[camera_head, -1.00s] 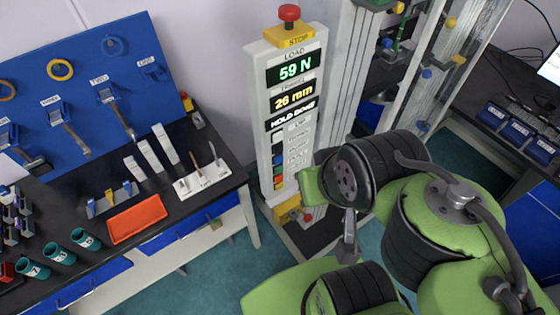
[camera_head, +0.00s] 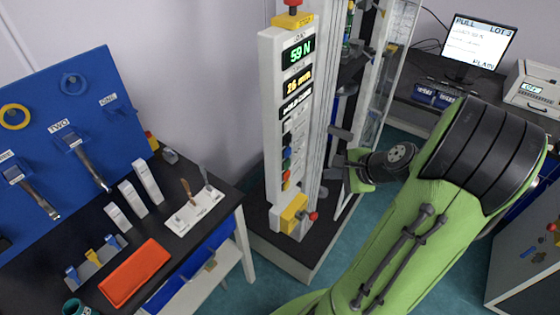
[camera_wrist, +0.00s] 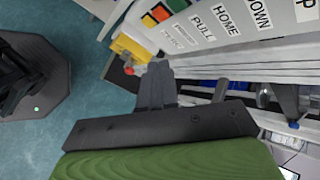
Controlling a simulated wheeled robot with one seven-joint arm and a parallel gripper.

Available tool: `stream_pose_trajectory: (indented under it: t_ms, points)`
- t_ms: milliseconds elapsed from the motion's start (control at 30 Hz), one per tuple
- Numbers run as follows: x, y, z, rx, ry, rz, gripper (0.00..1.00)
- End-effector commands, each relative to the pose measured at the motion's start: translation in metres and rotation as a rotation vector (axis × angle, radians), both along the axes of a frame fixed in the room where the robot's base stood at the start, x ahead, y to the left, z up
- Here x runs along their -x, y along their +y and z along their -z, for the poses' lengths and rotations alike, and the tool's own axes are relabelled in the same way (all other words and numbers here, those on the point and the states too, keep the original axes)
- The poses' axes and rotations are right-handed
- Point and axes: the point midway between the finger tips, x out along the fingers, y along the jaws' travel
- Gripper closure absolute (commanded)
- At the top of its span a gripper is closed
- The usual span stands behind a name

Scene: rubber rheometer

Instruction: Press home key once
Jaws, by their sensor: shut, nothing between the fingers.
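The tester's tall white control panel (camera_head: 272,100) stands right of the bench, with a column of small coloured keys (camera_head: 287,164) below its displays. The displays read 59 N and 26 mm. In the wrist view the HOME label (camera_wrist: 226,20) lies between the PULL and DOWN labels on the panel face; I cannot make out the key beside it. My gripper (camera_head: 333,173) is just right of the panel at about key height, pointing left. In the wrist view its fingers (camera_wrist: 158,70) are together and empty. They appear apart from the keys.
A yellow block with a red knob (camera_head: 293,214) sits at the panel's foot, and a red stop button (camera_head: 292,3) tops it. The machine's frame and clamps stand close to my gripper. The bench (camera_head: 225,215) at left carries an orange tray (camera_head: 135,272).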

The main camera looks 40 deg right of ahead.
Motion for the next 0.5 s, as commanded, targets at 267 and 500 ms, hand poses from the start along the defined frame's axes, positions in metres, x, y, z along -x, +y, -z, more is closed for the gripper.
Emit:
stream_pose_trajectory:
  t_ms: [267, 500]
  points:
    - [-0.003, 0.002, -0.002, 0.004, 0.002, -0.005, 1.0]
    - [-0.031, 0.013, -0.001, 0.006, 0.002, -0.01, 1.0]
